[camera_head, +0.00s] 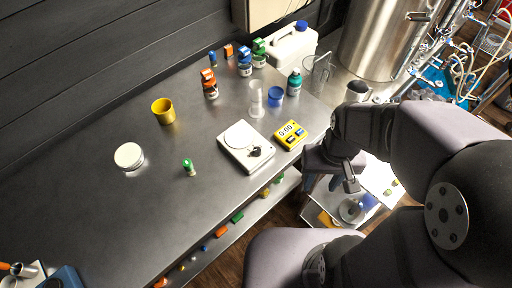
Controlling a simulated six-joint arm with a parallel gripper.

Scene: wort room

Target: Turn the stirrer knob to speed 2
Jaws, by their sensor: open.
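A white stirrer (238,156) with a round plate on top sits near the front edge of the steel bench. Its black knob (254,151) is on the side facing right; the speed marks are too small to read. My gripper (331,184) is right of the stirrer and past the bench's front edge, pointing downward. It is open, apart from the knob and touching nothing that I can see.
A yellow meter (290,134) reading about 0.00 stands close to the stirrer's right. Behind are a blue cup (275,97), a clear cylinder (256,103) and several bottles. A green-capped vial (189,167) stands left. The bench (90,210) front left is largely clear.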

